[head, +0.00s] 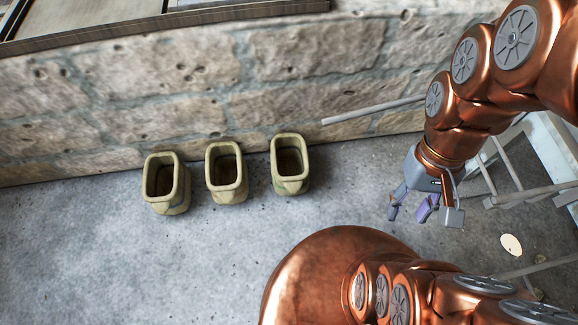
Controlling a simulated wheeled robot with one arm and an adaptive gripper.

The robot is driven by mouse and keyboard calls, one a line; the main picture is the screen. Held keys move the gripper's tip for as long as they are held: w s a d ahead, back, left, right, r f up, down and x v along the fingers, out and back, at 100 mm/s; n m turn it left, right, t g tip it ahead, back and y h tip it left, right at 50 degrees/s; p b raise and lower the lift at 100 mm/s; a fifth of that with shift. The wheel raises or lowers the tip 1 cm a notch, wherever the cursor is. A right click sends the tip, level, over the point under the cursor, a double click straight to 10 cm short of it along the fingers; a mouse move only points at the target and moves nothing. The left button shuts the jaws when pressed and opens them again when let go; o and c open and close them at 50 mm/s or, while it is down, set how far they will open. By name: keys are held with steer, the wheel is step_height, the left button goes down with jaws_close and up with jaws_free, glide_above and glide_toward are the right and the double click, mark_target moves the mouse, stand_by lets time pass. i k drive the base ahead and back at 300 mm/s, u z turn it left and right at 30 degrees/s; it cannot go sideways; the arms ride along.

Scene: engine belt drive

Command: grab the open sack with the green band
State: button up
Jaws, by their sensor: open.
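Three open-topped, olive-beige, sack-like containers with thick rolled rims stand in a row on the floor against the stone wall: a left one (170,207), a middle one (228,193) and a right one (292,186). I cannot make out a green band on any of them. Their insides look dark. My gripper (425,213) is open, fingers pointing down, to the right of the right container and well apart from it. A small purple part shows among its fingers; I cannot tell what it is.
A stone wall (150,105) runs behind the row, with a wooden-edged surface (170,18) above it. A grey rail frame (500,172) stands at right, near my arm. A pale oval piece (511,244) lies on the floor. The grey floor (110,265) in front of the row is clear.

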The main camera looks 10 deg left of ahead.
mark_target(290, 164)
steer(key=z, duration=2.95)
steer(key=k, duration=2.4)
steer(key=u, duration=2.45)
